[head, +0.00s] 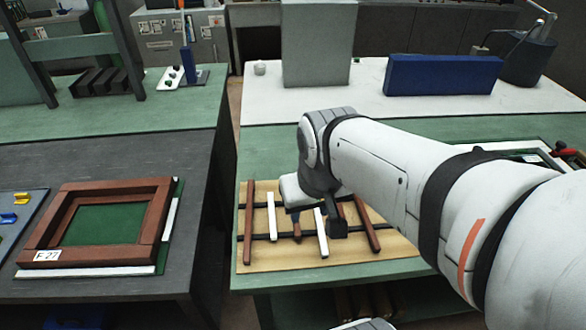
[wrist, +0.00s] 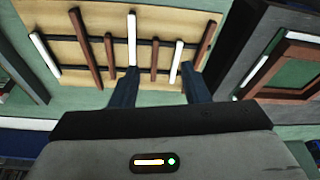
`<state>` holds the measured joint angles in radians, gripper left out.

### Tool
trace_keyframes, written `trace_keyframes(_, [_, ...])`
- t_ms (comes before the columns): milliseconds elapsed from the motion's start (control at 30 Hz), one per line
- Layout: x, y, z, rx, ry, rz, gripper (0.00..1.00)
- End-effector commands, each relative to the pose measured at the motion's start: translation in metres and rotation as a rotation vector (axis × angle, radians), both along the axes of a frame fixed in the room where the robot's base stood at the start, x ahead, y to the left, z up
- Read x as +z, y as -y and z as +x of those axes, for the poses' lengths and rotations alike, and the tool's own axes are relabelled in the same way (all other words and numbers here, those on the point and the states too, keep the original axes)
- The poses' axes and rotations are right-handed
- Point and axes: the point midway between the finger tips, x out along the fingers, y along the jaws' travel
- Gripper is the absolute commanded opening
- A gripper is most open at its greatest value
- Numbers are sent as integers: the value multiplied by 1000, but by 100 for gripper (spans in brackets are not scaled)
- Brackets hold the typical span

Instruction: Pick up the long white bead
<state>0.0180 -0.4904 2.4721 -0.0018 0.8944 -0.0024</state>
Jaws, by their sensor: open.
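Three white beads lie on a wooden board (head: 285,258) among brown ones. In the head view, one shorter white bead (head: 271,216) lies left of centre and a longer white bead (head: 321,232) right of centre, partly behind my arm. The wrist view shows the longer one (wrist: 132,40) in the middle, the shorter one (wrist: 176,62) to its right, and another long white bead (wrist: 45,55) at the far left. My gripper (wrist: 157,80) is open and empty. In the wrist view its left fingertip overlaps the near end of the middle white bead. I cannot tell its height.
Brown beads (head: 248,222) lie between and beside the white ones, with dark strips across the board. A brown frame (head: 104,256) with a green middle lies on the dark table at left. A grey box (head: 318,45) and a blue box (head: 443,75) stand behind. My arm hides the board's right side.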

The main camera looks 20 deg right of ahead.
Motion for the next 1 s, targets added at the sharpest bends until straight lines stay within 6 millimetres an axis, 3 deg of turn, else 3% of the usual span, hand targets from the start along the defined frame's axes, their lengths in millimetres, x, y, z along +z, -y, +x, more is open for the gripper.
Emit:
trace_keyframes(267, [-39, 31, 80, -86, -112, 7, 42])
trace_keyframes(500, [-100, 69, 144, -155, -206, 21, 42])
trace_keyframes(700, [-141, 91, 171, -190, -252, 30, 42])
trace_keyframes(1000, [-173, 98, 179, -200, -267, 34, 42])
